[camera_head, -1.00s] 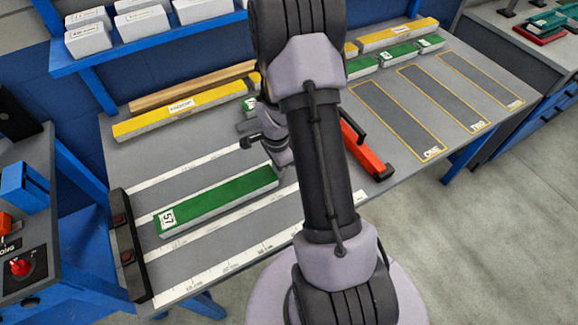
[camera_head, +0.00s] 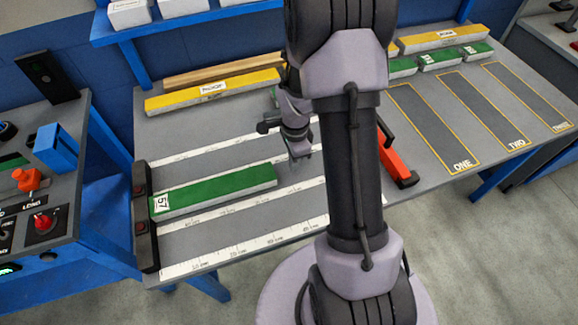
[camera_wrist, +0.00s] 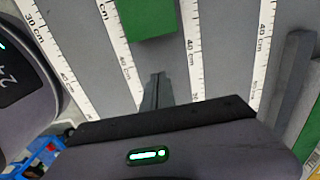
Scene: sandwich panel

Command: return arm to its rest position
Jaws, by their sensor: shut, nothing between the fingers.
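My gripper (camera_head: 301,160) is shut and empty, held low over the grey table just right of the green bar's right end. In the wrist view its closed fingers (camera_wrist: 157,88) point toward the green bar (camera_wrist: 147,15), with a gap of grey surface between. The green bar (camera_head: 215,191), marked 57, lies flat between printed white rulers. Its left end is at the black stop (camera_head: 145,220), touching or nearly so. My arm stands upright across the middle of the head view and hides part of the table.
A yellow bar (camera_head: 212,91) and a wooden strip (camera_head: 225,71) lie at the back. A red-orange piece with black ends (camera_head: 396,155) is right of my arm. Outlined slots (camera_head: 430,125) at right are empty. A control panel (camera_head: 40,215) stands at left.

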